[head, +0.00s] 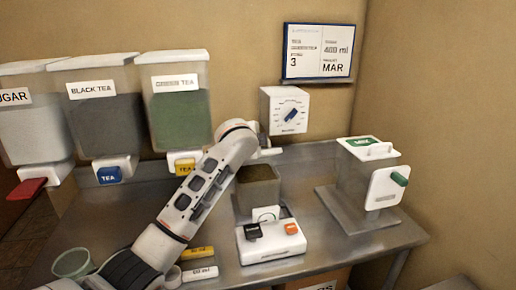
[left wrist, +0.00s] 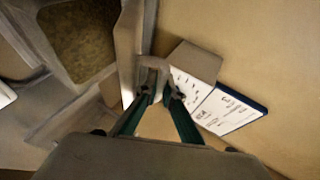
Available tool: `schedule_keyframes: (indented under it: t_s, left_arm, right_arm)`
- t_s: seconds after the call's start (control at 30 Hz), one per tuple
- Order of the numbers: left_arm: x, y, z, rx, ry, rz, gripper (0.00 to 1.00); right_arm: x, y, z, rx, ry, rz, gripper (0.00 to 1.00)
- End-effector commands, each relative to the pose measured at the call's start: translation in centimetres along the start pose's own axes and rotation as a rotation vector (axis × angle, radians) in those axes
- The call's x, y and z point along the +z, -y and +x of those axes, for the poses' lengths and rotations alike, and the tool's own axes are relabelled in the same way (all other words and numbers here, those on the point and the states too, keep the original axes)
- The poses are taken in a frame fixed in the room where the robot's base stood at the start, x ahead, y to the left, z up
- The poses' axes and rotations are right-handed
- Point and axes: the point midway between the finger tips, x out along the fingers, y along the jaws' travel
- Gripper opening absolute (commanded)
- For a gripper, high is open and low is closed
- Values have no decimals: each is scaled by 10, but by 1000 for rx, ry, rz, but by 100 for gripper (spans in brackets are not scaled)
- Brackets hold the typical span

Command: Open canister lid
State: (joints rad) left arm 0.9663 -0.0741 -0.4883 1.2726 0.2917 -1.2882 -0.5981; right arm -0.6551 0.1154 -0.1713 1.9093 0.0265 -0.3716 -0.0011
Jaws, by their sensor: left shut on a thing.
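An open-topped canister (head: 260,193) with brown-green contents stands on the metal counter, behind the white scale. In the left wrist view the canister's contents (left wrist: 78,38) show at upper left. My left gripper (head: 268,151) is above and behind the canister. In the left wrist view its green fingers (left wrist: 160,98) are shut on a pale curved handle (left wrist: 153,64). The handle appears to belong to a light lid (left wrist: 128,50), seen nearly edge-on beside the opening. Whether the lid still touches the canister is unclear. My right gripper is not in view.
Dispensers of sugar, black tea (head: 105,120) and green tea (head: 180,105) hang at left. The scale (head: 270,242) stands in front. A white dial box (head: 284,108) is on the wall behind. A lidded bin (head: 365,170) stands at right. A bowl (head: 72,262) is at front left.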

Motion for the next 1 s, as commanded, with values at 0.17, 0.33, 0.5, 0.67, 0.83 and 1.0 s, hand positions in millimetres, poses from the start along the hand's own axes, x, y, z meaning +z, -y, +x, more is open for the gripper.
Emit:
schedule_keyframes:
  t_s: [0.17,0.33,0.5,0.67,0.83,1.0]
  left_arm:
    - [1,9,2,-4,-1,0,0]
    - [1,10,3,-4,-2,-1,0]
    - [1,10,3,-4,-1,-1,0]
    - [1,10,3,-5,-1,-1,15]
    - [1,9,3,-3,-1,-1,15]
    - [1,9,3,-2,-1,-1,15]
  right_arm:
    - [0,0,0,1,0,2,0]
    - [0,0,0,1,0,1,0]
    - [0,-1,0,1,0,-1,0]
    - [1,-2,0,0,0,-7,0]
    - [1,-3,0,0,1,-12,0]
    - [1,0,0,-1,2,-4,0]
